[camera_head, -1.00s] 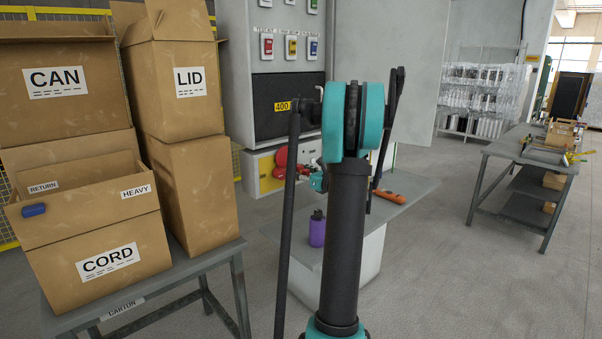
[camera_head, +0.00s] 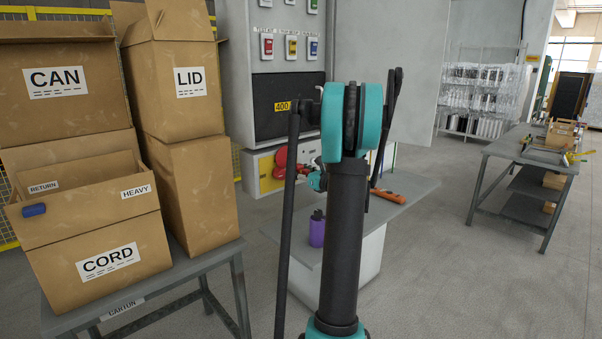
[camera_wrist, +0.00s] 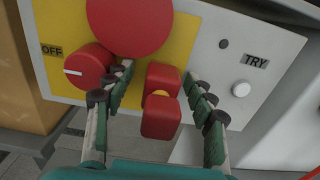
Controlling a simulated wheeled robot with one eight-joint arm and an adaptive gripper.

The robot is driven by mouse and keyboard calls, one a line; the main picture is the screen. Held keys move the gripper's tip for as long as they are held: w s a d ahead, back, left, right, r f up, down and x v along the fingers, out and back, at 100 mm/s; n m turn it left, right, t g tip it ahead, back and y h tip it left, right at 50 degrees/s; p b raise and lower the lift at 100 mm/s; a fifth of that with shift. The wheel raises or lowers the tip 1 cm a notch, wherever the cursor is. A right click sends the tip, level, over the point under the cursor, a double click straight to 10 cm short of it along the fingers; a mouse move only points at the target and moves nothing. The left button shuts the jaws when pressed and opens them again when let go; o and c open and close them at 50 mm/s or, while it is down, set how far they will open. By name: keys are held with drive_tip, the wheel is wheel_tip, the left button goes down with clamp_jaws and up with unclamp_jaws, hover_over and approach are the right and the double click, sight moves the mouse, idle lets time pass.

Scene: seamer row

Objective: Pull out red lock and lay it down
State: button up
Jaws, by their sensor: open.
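The red lock (camera_wrist: 161,119) shows in the wrist view as a red block below a second red block, with a bit of yellow between them, in front of the yellow panel. My gripper (camera_wrist: 158,75) is open, with one finger left of these red blocks and the other right. I see a gap on both sides, and no clear contact. In the head view my arm hides the lock and most of my gripper; only part of my gripper (camera_head: 315,181) shows beside the panel.
A red knob (camera_wrist: 88,68) by the OFF label sits close to my left finger. A large red disc (camera_wrist: 130,22) is above. A white button (camera_wrist: 241,89) is at right. A grey bench (camera_head: 405,190) holds a purple bottle (camera_head: 317,229) and an orange tool (camera_head: 402,196). Cartons (camera_head: 195,190) stand at left.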

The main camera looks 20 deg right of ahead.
drive_tip(key=shift+c, duration=0.3)
clamp_jaws()
drive_tip(key=shift+s, duration=0.1)
drive_tip(key=shift+v, duration=2.9)
